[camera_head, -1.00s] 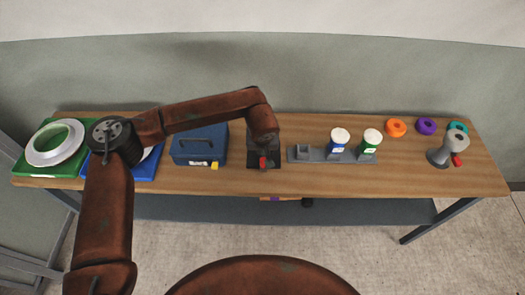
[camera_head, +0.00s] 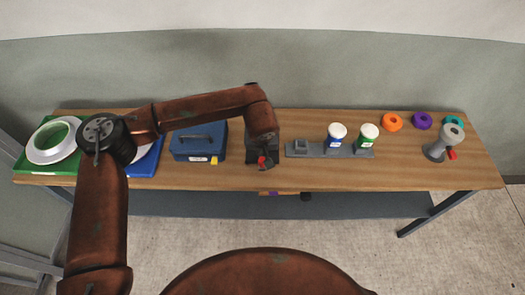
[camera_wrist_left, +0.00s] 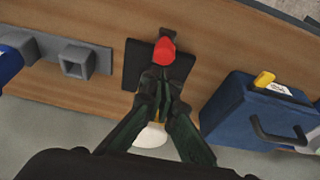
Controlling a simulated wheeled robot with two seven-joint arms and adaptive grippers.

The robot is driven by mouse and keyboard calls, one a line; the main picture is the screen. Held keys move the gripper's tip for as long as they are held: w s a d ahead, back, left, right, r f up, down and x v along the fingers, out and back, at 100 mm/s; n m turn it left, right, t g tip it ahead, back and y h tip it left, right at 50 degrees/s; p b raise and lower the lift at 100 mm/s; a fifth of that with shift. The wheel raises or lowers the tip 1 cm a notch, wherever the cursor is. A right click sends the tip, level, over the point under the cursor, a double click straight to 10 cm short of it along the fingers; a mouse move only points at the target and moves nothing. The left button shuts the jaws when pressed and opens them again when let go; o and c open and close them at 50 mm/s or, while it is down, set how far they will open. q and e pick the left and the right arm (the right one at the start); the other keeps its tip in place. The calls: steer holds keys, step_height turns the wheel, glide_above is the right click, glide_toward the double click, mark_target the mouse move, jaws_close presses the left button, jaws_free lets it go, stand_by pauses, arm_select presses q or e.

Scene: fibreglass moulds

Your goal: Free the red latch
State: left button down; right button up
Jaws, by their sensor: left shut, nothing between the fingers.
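The red latch (camera_head: 262,161) sits on a dark square plate (camera_head: 252,156) near the middle of the wooden table. In the left wrist view the red latch (camera_wrist_left: 165,50) shows just beyond my fingertips, above the dark plate (camera_wrist_left: 134,65). My left gripper (camera_wrist_left: 160,78) is shut and empty, its tips close to the red part; I cannot tell whether they touch it. In the head view my wrist hides most of the gripper and part of the plate. My right gripper is not in view.
A blue toolbox (camera_head: 199,143) stands left of the plate. A grey rack (camera_head: 318,151) with two white-lidded jars is to the right. Farther right are coloured rings (camera_head: 392,122) and a grey stand (camera_head: 435,150) with a red part.

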arm_select(q)
steer(key=p+v, duration=0.2)
steer(key=v, duration=0.4)
steer(key=shift+a+r+p, duration=0.2)
steer(key=shift+r+p, duration=0.15)
steer(key=shift+r, duration=0.05)
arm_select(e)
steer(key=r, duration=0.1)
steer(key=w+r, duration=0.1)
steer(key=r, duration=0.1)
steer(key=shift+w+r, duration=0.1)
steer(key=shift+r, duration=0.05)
arm_select(q)
steer(key=shift+w, duration=0.25)
